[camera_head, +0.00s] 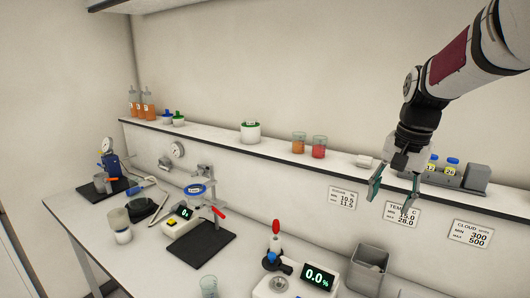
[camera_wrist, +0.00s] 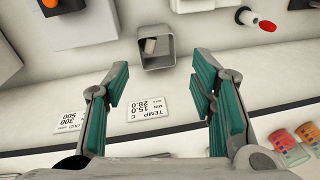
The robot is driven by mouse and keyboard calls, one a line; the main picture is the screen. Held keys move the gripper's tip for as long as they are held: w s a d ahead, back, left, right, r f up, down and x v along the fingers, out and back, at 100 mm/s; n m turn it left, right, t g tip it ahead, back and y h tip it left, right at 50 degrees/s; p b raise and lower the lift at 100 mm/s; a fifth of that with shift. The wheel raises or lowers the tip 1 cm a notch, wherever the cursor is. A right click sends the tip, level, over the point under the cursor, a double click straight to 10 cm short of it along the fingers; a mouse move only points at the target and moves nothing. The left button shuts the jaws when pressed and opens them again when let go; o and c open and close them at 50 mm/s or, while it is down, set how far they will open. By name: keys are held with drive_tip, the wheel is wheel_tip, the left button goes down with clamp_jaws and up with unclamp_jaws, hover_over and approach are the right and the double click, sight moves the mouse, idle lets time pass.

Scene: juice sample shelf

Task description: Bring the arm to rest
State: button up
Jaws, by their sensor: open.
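My gripper (camera_head: 394,194) is open and empty, in front of the right part of the shelf, with its fingers pointing down. In the wrist view its two green-padded fingers (camera_wrist: 160,97) are spread wide with nothing between the pads. My arm comes in from the upper right of the head view. Past the fingertips, the wrist view shows a grey open bin (camera_wrist: 157,67) with a small object inside; the bin also shows in the head view (camera_head: 357,272).
A shelf (camera_head: 225,138) carries an orange cup (camera_head: 299,143), a red cup (camera_head: 319,147), a white tub (camera_head: 250,132) and a rack (camera_head: 474,178) with blue-capped vials beside my gripper. Instruments stand on the bench below, including one reading 0.0% (camera_head: 316,277). The air above the shelf's middle is clear.

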drive_tip(key=s+a+n+t, duration=0.2)
drive_tip(key=s+a+n, duration=0.2)
drive_tip(key=s, duration=0.7)
drive_tip(key=s+a+r+n+t+b, duration=0.1)
drive_tip(key=s+a+n, duration=0.3)
drive_tip(key=s, duration=0.8)
drive_tip(key=shift+s+a+r+t, duration=0.2)
drive_tip(key=shift+a+t, duration=0.2)
drive_tip(key=shift+a, duration=0.15)
drive_tip(key=shift+c, duration=0.2)
